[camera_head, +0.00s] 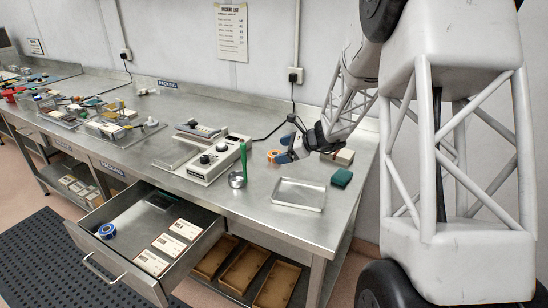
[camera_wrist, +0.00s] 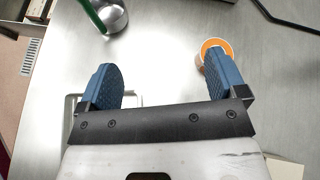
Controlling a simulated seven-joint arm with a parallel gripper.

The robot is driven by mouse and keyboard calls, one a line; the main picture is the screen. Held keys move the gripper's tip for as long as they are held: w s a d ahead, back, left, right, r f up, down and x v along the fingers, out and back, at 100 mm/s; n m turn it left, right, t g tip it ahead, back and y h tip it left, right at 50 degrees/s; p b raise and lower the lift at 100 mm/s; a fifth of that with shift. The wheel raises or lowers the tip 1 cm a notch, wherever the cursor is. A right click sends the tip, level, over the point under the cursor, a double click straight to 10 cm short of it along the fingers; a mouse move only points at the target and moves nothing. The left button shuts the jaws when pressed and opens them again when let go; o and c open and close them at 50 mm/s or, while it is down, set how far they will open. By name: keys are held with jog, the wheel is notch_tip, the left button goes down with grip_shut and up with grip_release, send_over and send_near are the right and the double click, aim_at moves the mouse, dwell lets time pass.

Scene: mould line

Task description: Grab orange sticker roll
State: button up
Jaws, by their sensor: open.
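The orange sticker roll (camera_head: 273,156) lies on the steel bench, just left of my gripper (camera_head: 286,150) in the head view. In the wrist view the orange roll (camera_wrist: 216,47) shows at the tip of the right finger, partly hidden behind it. My gripper (camera_wrist: 163,85) is open, its two blue fingers wide apart with nothing between them but bare bench. The roll is beside the right finger, not centred between the fingers. I cannot tell whether the finger touches it.
A metal cup with a green stick (camera_head: 237,180) and a control box (camera_head: 213,160) stand left. An empty shallow tray (camera_head: 299,205) lies in front; a green block (camera_head: 341,178) and a beige box (camera_head: 343,157) are right. An open drawer (camera_head: 120,212) holds a blue roll (camera_head: 106,231).

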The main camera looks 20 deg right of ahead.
aim_at(272, 154)
jog(key=w+d+f+m+t, duration=0.1)
jog(key=w+d+f+m, duration=0.1)
jog(key=w+d, duration=0.1)
jog(key=w+d+f+m+t, duration=0.1)
jog(key=w+d+f+m, duration=0.1)
jog(key=w+d+f, duration=0.1)
jog(key=shift+d+f, duration=0.15)
jog(key=shift+f, duration=0.15)
jog(key=shift+w, duration=0.1)
jog(key=shift+x, duration=1.25)
jog(key=shift+x, duration=2.65)
jog(key=shift+r, duration=0.15)
